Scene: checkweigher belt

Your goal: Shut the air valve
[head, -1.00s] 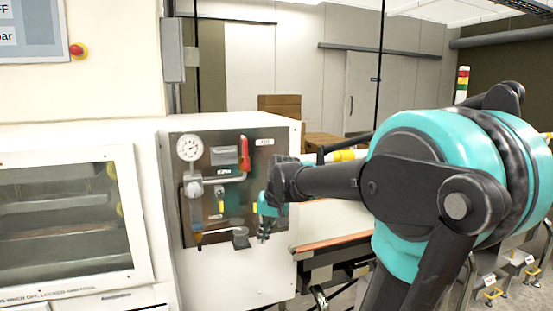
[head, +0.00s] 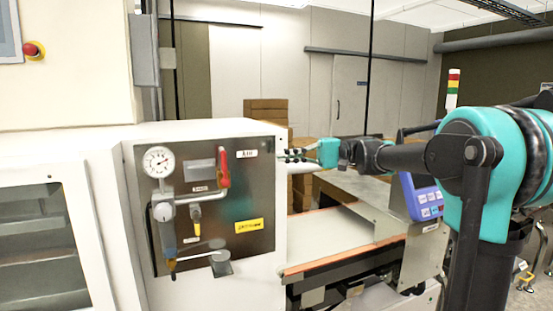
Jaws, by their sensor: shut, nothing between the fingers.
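The air panel (head: 262,200) is a dark plate on the front of a white cabinet, with a white label at its upper right. A red valve handle (head: 223,168) stands upright on it, above the right end of a grey pipe (head: 205,197). A round white gauge (head: 159,162) is at the upper left of the panel. My gripper (head: 287,156), teal with dark fingers, is right of the panel near the cabinet's right edge, its fingers pointing left. It is shut and empty, clear of the red handle. Its depth relative to the panel is hard to judge.
A conveyor belt (head: 335,238) with orange edging runs right of the cabinet. A blue keypad unit (head: 425,197) stands beside it, below my arm. Cardboard boxes (head: 265,111) are stacked behind.

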